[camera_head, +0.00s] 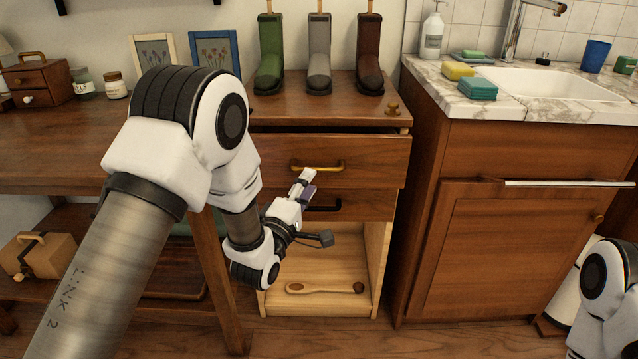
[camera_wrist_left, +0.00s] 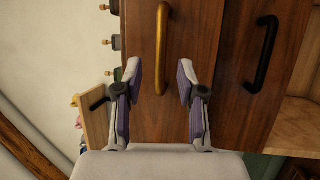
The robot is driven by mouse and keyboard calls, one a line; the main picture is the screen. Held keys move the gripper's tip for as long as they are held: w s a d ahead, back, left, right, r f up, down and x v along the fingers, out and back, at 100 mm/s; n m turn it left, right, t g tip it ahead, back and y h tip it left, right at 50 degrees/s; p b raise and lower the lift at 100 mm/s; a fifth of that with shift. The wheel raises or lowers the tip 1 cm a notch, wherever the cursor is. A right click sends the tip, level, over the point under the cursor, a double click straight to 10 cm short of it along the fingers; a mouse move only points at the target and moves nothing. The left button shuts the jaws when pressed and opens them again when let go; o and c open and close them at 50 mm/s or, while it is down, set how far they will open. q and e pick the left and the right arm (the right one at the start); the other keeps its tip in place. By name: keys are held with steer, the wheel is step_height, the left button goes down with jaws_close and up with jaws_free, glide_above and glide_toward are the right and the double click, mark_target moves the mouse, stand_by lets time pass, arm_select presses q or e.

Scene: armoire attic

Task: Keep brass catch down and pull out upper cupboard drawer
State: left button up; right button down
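The upper cupboard drawer (camera_head: 275,150) has a wooden front with a brass bar handle (camera_head: 330,166). A dark gap shows above the front, under the cupboard top. The small brass catch (camera_head: 392,108) sits on the right front of the cupboard top, with nothing touching it. My left gripper (camera_head: 306,181) is in front of the drawers near the brass handle. In the left wrist view its fingers (camera_wrist_left: 160,82) are apart, with the brass handle (camera_wrist_left: 162,40) showing between and beyond them. I cannot tell any contact. My right gripper is out of view; only part of that arm shows at lower right.
A lower drawer with a black handle (camera_head: 325,208) is just below. Under it is an open compartment with a wooden spoon (camera_head: 325,288). Three boots (camera_head: 318,60) stand on the cupboard top. A sink counter (camera_head: 520,110) adjoins on the right, a wooden table (camera_head: 60,140) on the left.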

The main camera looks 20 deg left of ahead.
mark_target(317, 170)
arm_select(q)
steer(key=b+x, duration=0.1)
steer(key=x, duration=0.4)
steer(key=shift+w, duration=0.4)
steer(key=shift+c, duration=0.2)
jaws_close()
